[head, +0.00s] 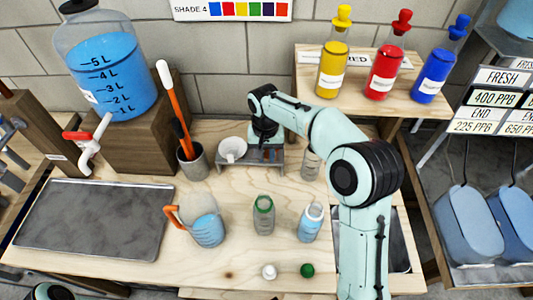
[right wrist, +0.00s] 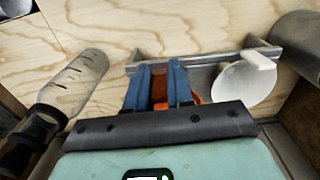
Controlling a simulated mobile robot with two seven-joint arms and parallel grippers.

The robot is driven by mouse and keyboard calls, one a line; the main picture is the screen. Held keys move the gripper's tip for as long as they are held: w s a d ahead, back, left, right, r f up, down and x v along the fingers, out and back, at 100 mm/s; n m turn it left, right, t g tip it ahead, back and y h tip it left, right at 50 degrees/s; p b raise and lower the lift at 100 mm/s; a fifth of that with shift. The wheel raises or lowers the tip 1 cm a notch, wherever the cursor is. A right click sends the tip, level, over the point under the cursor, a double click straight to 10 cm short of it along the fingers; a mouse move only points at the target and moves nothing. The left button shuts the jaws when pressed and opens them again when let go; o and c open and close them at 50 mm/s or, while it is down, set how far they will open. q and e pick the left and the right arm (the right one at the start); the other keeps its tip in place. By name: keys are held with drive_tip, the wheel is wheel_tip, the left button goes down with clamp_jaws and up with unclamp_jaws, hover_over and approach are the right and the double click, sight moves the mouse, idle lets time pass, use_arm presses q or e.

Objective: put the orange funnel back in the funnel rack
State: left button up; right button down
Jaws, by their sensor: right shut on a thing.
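My right gripper (head: 264,146) is at the grey funnel rack (head: 240,166) at the back of the bench, over its right part. In the right wrist view its two blue fingers (right wrist: 159,75) are shut on the orange funnel (right wrist: 194,98). Only small orange parts show between and beside the fingers; the gripper hides the rest. I cannot tell whether the funnel is seated in the rack (right wrist: 215,58). A white funnel (head: 232,149) sits in the rack's left part, and it also shows in the right wrist view (right wrist: 240,84). My left gripper is out of view.
A grey cup (head: 194,164) with an orange-handled tool stands left of the rack. A clear bottle (head: 311,163) stands to its right. A jug (head: 206,228), a green-rimmed bottle (head: 264,218) and a blue-filled bottle (head: 310,224) stand in front. A shelf (head: 300,75) holds coloured bottles.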

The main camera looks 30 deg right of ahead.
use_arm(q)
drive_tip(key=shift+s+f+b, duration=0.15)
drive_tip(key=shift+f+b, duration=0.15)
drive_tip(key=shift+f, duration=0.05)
use_arm(e)
drive_tip(key=shift+f, duration=0.75)
drive_tip(key=shift+f, duration=0.5)
idle(0.6)
drive_tip(key=shift+c, duration=2.2)
unclamp_jaws()
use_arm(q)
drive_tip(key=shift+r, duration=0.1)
use_arm(e)
drive_tip(key=shift+r, duration=0.15)
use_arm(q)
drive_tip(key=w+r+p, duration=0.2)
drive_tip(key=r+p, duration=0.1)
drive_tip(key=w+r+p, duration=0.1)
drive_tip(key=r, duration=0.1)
use_arm(e)
wheel_tip(320, 180, up, 7)
drive_tip(key=shift+f, duration=0.2)
